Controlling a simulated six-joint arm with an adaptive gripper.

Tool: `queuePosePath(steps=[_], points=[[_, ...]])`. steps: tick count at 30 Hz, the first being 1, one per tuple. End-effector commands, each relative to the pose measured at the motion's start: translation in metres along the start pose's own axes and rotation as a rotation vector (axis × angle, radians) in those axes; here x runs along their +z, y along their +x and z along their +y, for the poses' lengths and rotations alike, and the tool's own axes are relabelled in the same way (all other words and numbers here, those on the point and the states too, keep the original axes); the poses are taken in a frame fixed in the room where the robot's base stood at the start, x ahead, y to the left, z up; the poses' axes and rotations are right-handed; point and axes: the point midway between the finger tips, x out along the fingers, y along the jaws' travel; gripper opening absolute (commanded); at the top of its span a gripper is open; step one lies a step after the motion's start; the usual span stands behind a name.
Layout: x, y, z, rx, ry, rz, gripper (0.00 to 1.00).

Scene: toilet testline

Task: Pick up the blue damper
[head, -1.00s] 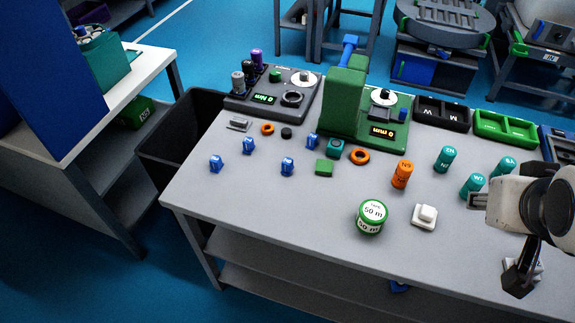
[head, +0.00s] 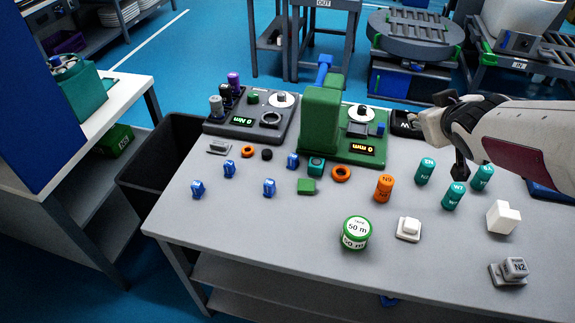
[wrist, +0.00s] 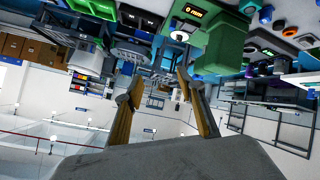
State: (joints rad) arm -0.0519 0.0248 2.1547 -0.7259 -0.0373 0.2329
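Several small blue dampers stand on the left part of the grey table in the head view: one at the far left (head: 197,189), one behind it (head: 229,169), one to the right (head: 269,188) and one further back (head: 293,161). My gripper (head: 447,132) is raised over the table's right side, well to the right of all of them. In the wrist view my gripper (wrist: 160,82) has its two fingers apart, with nothing between them. That view is tilted and faces the room and machines.
The green machine (head: 322,118) and the dark test unit (head: 250,117) stand at the back. The front left tabletop is clear.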

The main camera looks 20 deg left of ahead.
Motion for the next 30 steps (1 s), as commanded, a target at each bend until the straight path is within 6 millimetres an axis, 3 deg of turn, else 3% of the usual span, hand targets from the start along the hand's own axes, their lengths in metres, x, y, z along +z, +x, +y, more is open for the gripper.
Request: queuePosePath(steps=[6,17,30], points=[[-0.017,0.045,-0.029,-0.090,-0.075,0.080,0.39],[-0.029,0.105,-0.096,-0.284,-0.175,0.206,0.39],[-0.009,0.150,-0.199,-0.595,-0.248,0.331,0.39]])
